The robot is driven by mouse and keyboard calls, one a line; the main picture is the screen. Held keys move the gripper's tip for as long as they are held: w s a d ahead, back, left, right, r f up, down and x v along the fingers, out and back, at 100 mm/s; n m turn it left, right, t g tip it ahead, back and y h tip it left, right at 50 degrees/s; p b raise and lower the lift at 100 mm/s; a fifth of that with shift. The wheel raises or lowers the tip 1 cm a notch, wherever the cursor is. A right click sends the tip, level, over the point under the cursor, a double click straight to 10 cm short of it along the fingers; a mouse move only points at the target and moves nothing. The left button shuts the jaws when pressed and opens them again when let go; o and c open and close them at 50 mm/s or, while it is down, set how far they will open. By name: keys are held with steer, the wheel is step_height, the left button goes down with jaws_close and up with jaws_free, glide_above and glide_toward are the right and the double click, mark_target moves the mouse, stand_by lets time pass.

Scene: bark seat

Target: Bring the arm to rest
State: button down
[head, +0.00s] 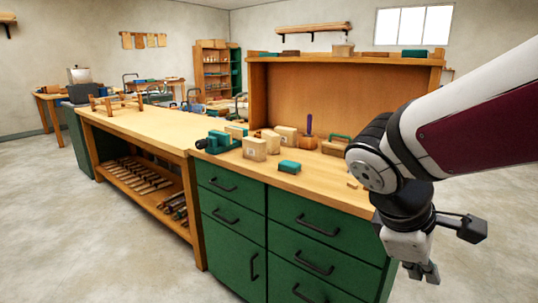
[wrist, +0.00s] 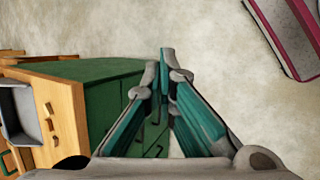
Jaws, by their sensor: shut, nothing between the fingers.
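My gripper (head: 421,272) hangs from my bent white and maroon arm at the right of the head view. It points down, in front of the right end of the green cabinet (head: 285,228). In the wrist view my gripper (wrist: 166,68) is shut and empty, with its fingertips together. The fingers show against the green cabinet and the floor. Nothing touches the gripper in either view.
The wooden worktop (head: 330,190) carries wooden blocks (head: 255,149), a green block (head: 289,167) and a green vise (head: 218,142). A wooden back panel (head: 330,90) rises behind. Pale floor (head: 480,240) is clear at the right.

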steer(key=s+a+m+y, duration=0.25)
steer(key=s+m, duration=0.25)
steer(key=s, duration=0.4)
steer(key=s+a+m+y, duration=0.25)
steer(key=s+m, duration=0.25)
steer(key=s, duration=0.4)
step_height(320, 180, up, 21)
steer(key=t+p, duration=0.2)
steer(key=p, duration=1.7)
steer(key=shift+s+t+y, duration=0.2)
steer(key=shift+t+y, duration=0.1)
steer(key=shift+y, duration=0.1)
steer(key=shift+d, duration=0.1)
